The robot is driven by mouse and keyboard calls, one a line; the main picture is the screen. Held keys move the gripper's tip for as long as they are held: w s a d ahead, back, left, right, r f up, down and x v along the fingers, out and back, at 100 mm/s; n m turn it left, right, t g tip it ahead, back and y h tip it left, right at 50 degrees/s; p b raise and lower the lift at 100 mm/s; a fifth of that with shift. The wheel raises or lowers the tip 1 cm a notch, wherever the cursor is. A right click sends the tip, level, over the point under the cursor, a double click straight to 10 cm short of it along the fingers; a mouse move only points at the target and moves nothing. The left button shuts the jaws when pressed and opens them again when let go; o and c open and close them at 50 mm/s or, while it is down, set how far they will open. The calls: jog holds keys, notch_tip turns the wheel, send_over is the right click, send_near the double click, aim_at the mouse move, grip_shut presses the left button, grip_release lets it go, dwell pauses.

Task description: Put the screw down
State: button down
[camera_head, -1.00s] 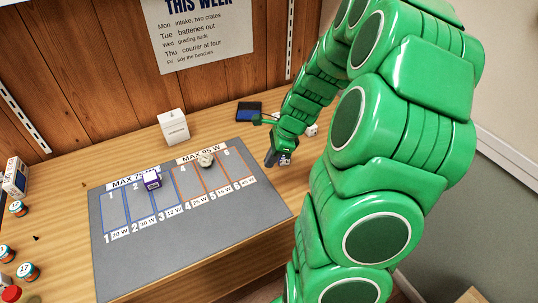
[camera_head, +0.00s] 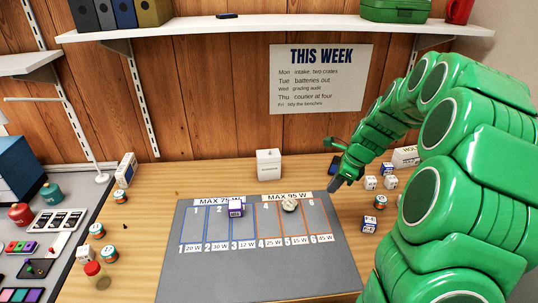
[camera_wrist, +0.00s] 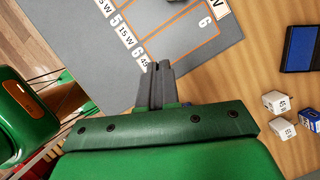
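My gripper (camera_head: 335,185) is over the table just past the mat's upper right corner. In the wrist view its two dark fingers (camera_wrist: 160,68) lie close together and look shut, with no screw visible between them. A tiny dark thing (camera_head: 125,225), perhaps the screw, lies on the wooden table at the left between the small jars. It is too small to tell for sure. It is far from my gripper.
The grey mat (camera_head: 190,275) has numbered blue and orange slots. A purple-white block (camera_head: 236,208) and a pale round thing (camera_head: 290,205) sit on it. A white box (camera_head: 268,164) stands behind. Small cubes (camera_head: 371,183) lie right of the mat.

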jog(key=w+a+r, duration=0.4)
jog(key=w+a, duration=0.4)
jog(key=a, duration=0.1)
jog(key=w+a+r, duration=0.4)
jog(key=w+a, duration=0.4)
jog(key=a, duration=0.2)
send_near(259, 153)
jog(key=shift+s+a+f, duration=0.15)
jog(key=shift+s+a, duration=0.05)
jog(key=shift+a, duration=0.25)
jog(key=shift+s+a+f, duration=0.15)
jog(key=shift+a+f, duration=0.05)
jog(key=shift+a, duration=0.25)
jog(key=shift+w+a+f, duration=0.1)
jog(key=shift+w+f, duration=0.65)
jog(key=shift+w+f, duration=0.25)
jog(key=shift+f, duration=1.5)
jog(key=shift+f, duration=0.1)
